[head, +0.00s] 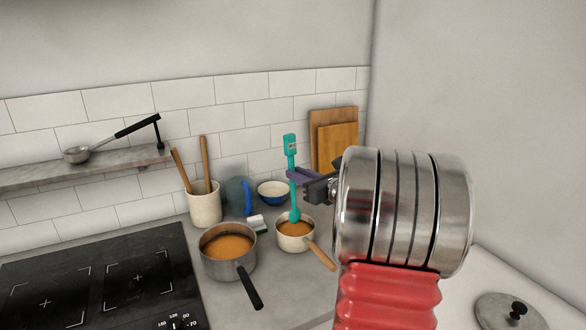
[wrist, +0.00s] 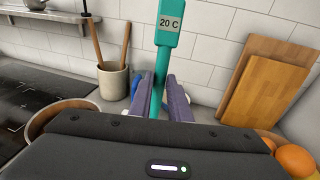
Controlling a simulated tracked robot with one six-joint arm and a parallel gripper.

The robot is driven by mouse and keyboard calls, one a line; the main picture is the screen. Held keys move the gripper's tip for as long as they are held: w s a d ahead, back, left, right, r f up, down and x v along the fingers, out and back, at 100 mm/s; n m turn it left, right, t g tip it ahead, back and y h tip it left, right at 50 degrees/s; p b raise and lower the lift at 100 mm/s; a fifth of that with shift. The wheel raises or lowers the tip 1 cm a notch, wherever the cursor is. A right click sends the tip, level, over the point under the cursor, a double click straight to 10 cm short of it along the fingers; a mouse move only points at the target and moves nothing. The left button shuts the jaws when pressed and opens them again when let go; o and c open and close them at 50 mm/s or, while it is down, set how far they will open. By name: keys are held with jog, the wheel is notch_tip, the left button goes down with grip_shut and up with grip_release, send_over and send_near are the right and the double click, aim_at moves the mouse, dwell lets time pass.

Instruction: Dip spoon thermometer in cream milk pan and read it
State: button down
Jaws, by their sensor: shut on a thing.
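The teal spoon thermometer (head: 292,180) stands upright over the cream milk pan (head: 291,245), its spoon end at the orange-brown contents. I cannot tell how deep the tip sits. My gripper (head: 293,177) is shut on its stem from the right. In the wrist view the thermometer (wrist: 163,62) rises between the purple fingers of my gripper (wrist: 163,100), and its display reads 20 C. The cream pan has a wooden handle pointing to the front right.
A steel pot (head: 229,264) of similar contents stands left of the cream pan, beside the black hob (head: 100,285). Cutting boards (head: 338,140) lean on the wall.

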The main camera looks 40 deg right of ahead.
aim_at(294, 160)
jog(key=shift+r, duration=1.85)
